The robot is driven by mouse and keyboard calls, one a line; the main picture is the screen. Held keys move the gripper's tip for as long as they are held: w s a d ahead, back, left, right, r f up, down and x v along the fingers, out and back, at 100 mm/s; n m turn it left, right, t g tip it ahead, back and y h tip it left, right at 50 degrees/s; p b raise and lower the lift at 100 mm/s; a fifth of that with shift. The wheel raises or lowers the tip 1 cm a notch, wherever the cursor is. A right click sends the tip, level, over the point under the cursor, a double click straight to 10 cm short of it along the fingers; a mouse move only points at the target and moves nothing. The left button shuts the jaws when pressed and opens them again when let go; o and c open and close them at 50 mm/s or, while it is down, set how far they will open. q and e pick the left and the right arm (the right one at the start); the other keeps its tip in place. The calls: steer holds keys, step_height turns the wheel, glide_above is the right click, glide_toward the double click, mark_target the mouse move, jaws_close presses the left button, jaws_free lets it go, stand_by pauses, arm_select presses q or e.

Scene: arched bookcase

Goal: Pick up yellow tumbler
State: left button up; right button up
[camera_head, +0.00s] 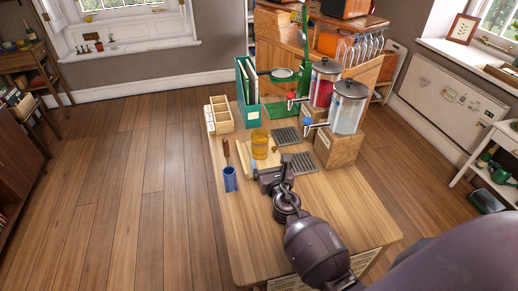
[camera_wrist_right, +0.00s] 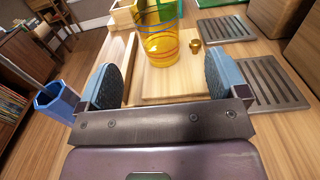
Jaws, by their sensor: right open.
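The yellow tumbler (camera_head: 260,144) is see-through amber and stands upright on a light wooden board (camera_head: 264,165) on the table. In the right wrist view the tumbler (camera_wrist_right: 160,42) shows coloured bands and stands beyond the fingertips, roughly between them. My right gripper (camera_head: 268,178) is just on the near side of the tumbler. In the right wrist view its two fingers (camera_wrist_right: 163,84) are spread wide with nothing between them. My left gripper is not in view.
A blue cup (camera_head: 230,179) holding a brown-handled tool stands left of the board. Two dark grates (camera_head: 299,162) lie to the right, by drink dispensers (camera_head: 348,106) on wooden blocks. A small brass piece (camera_wrist_right: 196,46) sits beside the tumbler. A wooden organiser (camera_head: 221,115) and green file holder (camera_head: 247,92) stand behind.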

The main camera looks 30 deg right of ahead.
mark_target(262, 150)
steer(key=x, duration=0.5)
steer(key=b+x, duration=0.1)
steer(key=x, duration=0.2)
steer(key=shift+a+f, duration=0.2)
steer(key=shift+f, duration=0.15)
steer(key=shift+w+d+r, duration=0.15)
steer(key=shift+w+d, duration=0.05)
steer(key=shift+w, duration=0.45)
steer(key=c, duration=1.1)
